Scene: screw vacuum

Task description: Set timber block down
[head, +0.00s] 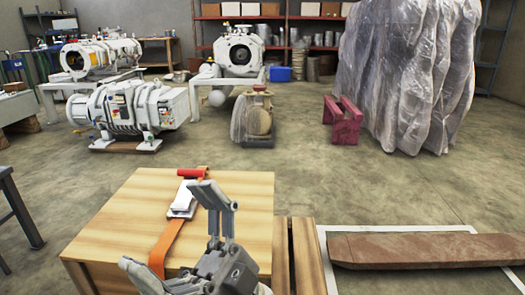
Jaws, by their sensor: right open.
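A long reddish-brown timber piece (430,250) lies low at the right, across a white outline (400,229) on the floor. Its right end runs out of the picture. A large light-wood block (115,225) with a flat top stands in front of me, and narrow light timbers (297,255) lie just right of it. I cannot tell which is the timber block meant. My right gripper (170,225) is over the front of the large block, its fingers spread, with nothing between them. My left gripper does not show.
An orange strap (165,243) with a red-ended white tool (183,195) lies on the large block. White pump machines (130,108) stand behind at left. A plastic-wrapped bulk (400,75) and a dark red stand (343,120) are at right.

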